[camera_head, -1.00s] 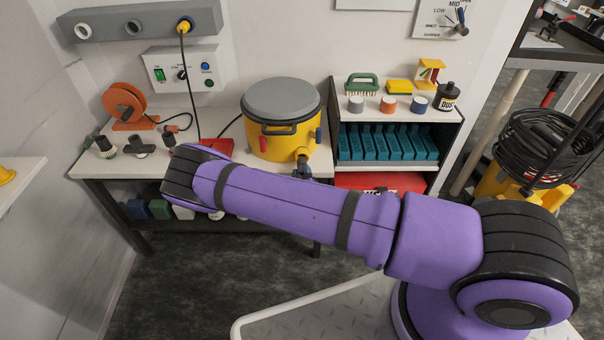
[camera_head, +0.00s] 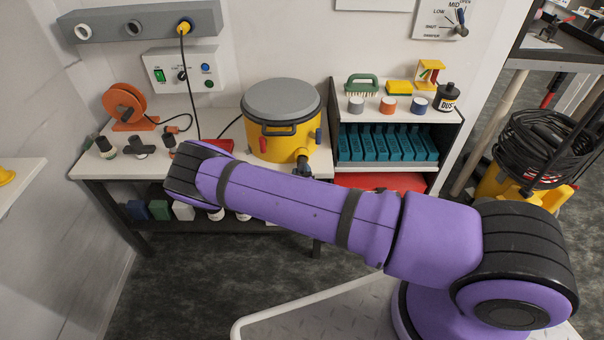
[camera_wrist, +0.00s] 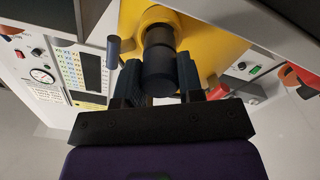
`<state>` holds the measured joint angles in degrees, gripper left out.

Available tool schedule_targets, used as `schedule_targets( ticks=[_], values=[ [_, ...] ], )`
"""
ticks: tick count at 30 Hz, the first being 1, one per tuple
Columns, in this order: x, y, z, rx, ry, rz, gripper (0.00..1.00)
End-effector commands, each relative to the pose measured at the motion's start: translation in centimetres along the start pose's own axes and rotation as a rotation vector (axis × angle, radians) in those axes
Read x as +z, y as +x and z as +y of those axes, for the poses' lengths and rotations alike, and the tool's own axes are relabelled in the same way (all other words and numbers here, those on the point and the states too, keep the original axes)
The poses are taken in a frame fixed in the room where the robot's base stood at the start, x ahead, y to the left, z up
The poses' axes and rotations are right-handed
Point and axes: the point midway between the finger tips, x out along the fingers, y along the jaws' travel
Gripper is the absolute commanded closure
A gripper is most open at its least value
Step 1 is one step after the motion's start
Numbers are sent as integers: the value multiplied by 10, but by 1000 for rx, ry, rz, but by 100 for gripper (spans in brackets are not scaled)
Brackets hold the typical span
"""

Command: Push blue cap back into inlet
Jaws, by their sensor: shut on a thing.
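The yellow drum-shaped extractor (camera_head: 283,140) with a grey lid stands on the bench. Its yellow inlet stub (camera_head: 302,154) points forward, low on its front right. In the wrist view the inlet (camera_wrist: 158,16) shows at the top, with a dark cylindrical cap (camera_wrist: 157,72) in line with it. The cap looks almost black there, so its blue is hard to make out. My gripper (camera_wrist: 161,78) is shut on this cap, a finger on each side. The cap appears to meet a dark ring at the inlet; how deep it sits I cannot tell. My arm hides most of the gripper in the head view.
A blue latch (camera_head: 318,137) is on the drum's right side, close to the inlet. The shelf unit (camera_head: 453,122) with teal boxes stands right of it. An orange reel (camera_head: 124,104) and small dark fittings are on the left of the bench.

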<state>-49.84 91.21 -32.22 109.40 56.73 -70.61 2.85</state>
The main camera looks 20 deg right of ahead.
Motion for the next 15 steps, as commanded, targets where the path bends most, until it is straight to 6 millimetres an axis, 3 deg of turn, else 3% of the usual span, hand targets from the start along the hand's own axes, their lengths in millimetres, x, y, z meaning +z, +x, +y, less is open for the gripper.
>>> schedule_targets(
  ticks=[15],
  values=[
    [0,11,0,-1,0,0,98]
  ],
)
